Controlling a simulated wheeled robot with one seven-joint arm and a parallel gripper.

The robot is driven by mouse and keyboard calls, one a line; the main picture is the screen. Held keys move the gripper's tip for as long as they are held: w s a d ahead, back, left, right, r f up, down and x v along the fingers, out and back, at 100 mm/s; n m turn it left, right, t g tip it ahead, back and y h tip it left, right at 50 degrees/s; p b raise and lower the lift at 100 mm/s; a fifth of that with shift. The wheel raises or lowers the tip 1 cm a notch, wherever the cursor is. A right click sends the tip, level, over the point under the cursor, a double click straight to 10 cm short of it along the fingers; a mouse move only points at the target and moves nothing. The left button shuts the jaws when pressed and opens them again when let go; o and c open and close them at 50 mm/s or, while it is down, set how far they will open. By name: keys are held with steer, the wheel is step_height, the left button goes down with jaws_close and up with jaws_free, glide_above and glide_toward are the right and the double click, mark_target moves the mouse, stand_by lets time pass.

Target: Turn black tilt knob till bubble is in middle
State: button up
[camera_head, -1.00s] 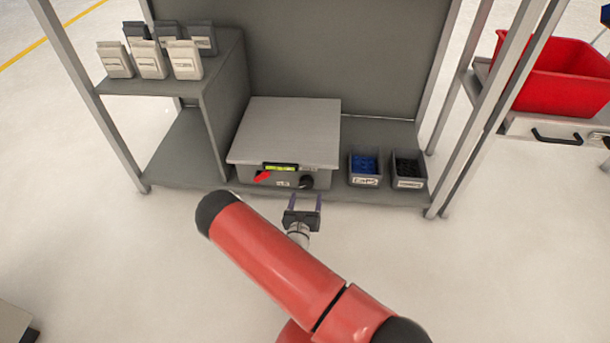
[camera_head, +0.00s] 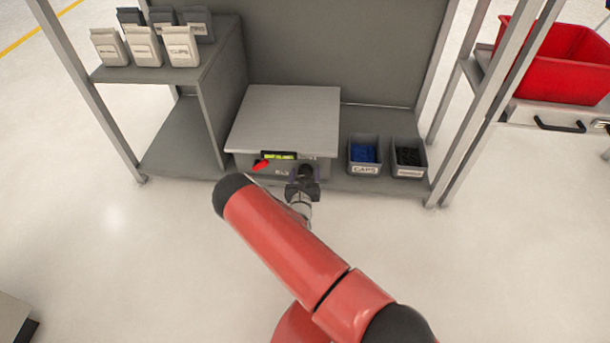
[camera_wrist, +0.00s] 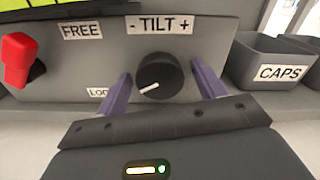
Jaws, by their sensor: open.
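The black tilt knob (camera_wrist: 160,76) is on the front panel of a grey box under the "- TILT +" label, in the wrist view. Its white mark points to the lower left. My gripper (camera_wrist: 162,90) is open, with one purple finger on each side of the knob; I cannot tell whether they touch it. In the head view my gripper (camera_head: 304,176) is at the box front and partly covers the knob. The yellow-green level window (camera_head: 279,156) sits at the panel's top; its bubble is too small to make out.
A red lever (camera_wrist: 17,58) is at the panel's left, between FREE and a partly hidden LOCK-like label. The plate-topped box (camera_head: 285,115) stands on the shelf. A CAPS bin (camera_wrist: 280,62) stands close on the right, with another dark bin (camera_head: 408,158) beside it.

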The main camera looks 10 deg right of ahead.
steer(key=c, duration=1)
steer(key=shift+o, duration=0.2)
steer(key=shift+m, duration=0.4)
steer(key=m+p, duration=0.1)
steer(key=m, duration=0.1)
steer(key=shift+m+p, duration=0.3)
steer(key=shift+m, duration=0.1)
steer(key=m+p, duration=0.1)
steer(key=m, duration=0.3)
steer(key=shift+m, duration=0.3)
steer(key=m, duration=0.3)
steer(key=shift+p, duration=0.4)
steer(key=shift+a+m, duration=0.1)
steer(key=shift+m, duration=2.1)
